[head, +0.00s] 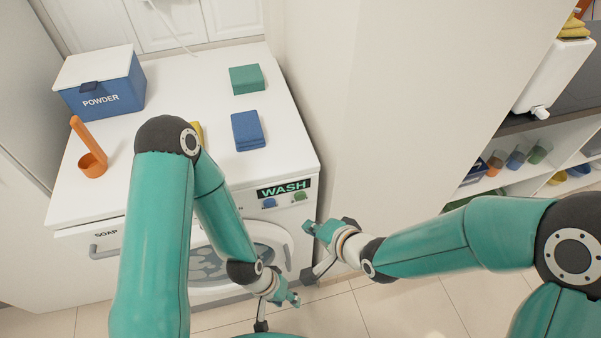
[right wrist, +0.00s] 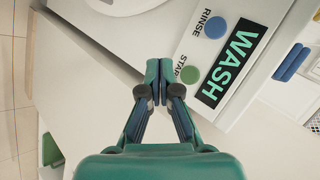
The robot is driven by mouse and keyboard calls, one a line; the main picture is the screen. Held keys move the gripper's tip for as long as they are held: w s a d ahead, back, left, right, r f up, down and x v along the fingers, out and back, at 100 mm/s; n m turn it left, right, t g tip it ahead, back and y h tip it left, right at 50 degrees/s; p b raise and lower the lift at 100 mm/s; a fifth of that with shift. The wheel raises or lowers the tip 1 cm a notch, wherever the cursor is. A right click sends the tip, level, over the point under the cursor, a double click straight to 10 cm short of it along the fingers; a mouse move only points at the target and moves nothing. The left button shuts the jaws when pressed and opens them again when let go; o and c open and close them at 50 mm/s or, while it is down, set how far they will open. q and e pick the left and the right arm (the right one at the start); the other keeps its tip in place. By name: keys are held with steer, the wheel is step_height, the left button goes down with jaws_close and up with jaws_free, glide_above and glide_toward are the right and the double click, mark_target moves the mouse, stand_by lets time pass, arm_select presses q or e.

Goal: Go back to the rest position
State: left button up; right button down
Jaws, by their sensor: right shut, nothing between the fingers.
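My left arm (head: 165,240) reaches down in front of the white washing machine. Its gripper (head: 292,299) hangs low by the round door, and its fingers are too small to tell open from shut. My right gripper (head: 308,228) comes in from the right and is at the machine's front right corner, just below the WASH display (head: 284,188). In the right wrist view its fingertips (right wrist: 159,70) are together and empty, beside the green START button (right wrist: 190,74). I cannot tell whether they touch the panel.
On the machine's top (head: 185,95) are a blue POWDER box (head: 105,90), an orange scoop (head: 92,160), a green folded cloth (head: 247,79) and a blue one (head: 248,131). A pale wall panel (head: 350,120) stands right of the machine. Shelves (head: 515,165) are farther right.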

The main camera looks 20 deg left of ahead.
steer(key=d+f+m+g+h+p, duration=0.1)
steer(key=d+f+m+h+p, duration=0.35)
steer(key=d, duration=1.05)
steer(key=s+d+f+n+g+p, duration=0.1)
steer(key=s+d+f+n+g, duration=0.1)
steer(key=s, duration=0.4)
steer(key=s+d+f+n+g+p, duration=0.1)
steer(key=s+d+f+n, duration=0.3)
steer(key=s+f, duration=0.1)
steer(key=shift+s+d+f+n+g+p, duration=0.25)
steer(key=shift+s+d+n+g+p, duration=0.1)
steer(key=shift+s+d+g+p, duration=0.1)
steer(key=shift+w+a, duration=0.1)
steer(key=shift+a, duration=0.05)
